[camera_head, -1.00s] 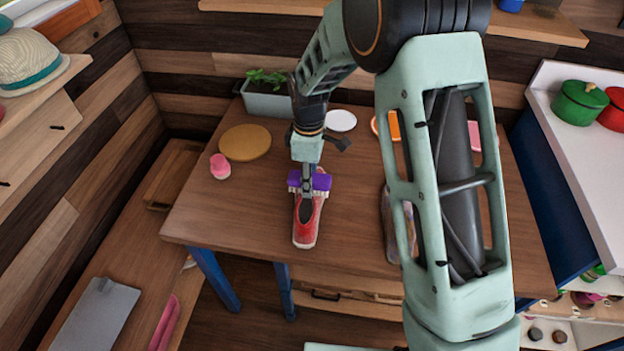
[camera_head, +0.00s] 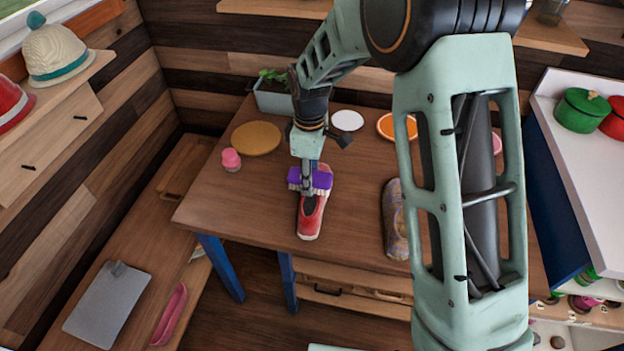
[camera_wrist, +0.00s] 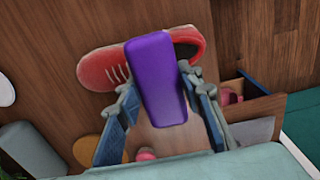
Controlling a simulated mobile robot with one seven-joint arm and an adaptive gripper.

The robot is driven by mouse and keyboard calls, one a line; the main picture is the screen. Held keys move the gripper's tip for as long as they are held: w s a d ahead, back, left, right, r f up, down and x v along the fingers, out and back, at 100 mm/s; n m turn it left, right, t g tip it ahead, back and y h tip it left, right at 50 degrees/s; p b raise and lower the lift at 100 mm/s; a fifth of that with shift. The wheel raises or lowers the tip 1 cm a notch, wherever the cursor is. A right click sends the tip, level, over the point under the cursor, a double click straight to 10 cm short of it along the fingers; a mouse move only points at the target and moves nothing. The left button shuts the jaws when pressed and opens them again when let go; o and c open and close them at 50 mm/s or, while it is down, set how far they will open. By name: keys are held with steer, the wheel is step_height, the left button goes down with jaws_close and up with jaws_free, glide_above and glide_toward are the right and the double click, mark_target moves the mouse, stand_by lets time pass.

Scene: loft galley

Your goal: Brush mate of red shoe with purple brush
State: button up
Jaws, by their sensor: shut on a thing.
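My gripper (camera_head: 308,176) is shut on a purple brush (camera_head: 321,180), just above or on a red shoe (camera_head: 311,217) on the wooden table. In the wrist view the purple brush (camera_wrist: 160,85) sits between the two fingers (camera_wrist: 163,108) and covers the middle of the red shoe (camera_wrist: 100,68). I cannot tell whether the brush touches the shoe. The red shoe's far end shows a little beyond the brush. No second red shoe is clearly visible.
A dull patterned shoe (camera_head: 393,225) stands to the right on the table, partly behind my arm. A pink jar (camera_head: 231,160), yellow disc (camera_head: 256,139) and planter (camera_head: 275,98) are on the table.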

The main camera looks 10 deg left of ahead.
steer(key=shift+r+p, duration=0.95)
steer(key=shift+r, duration=0.85)
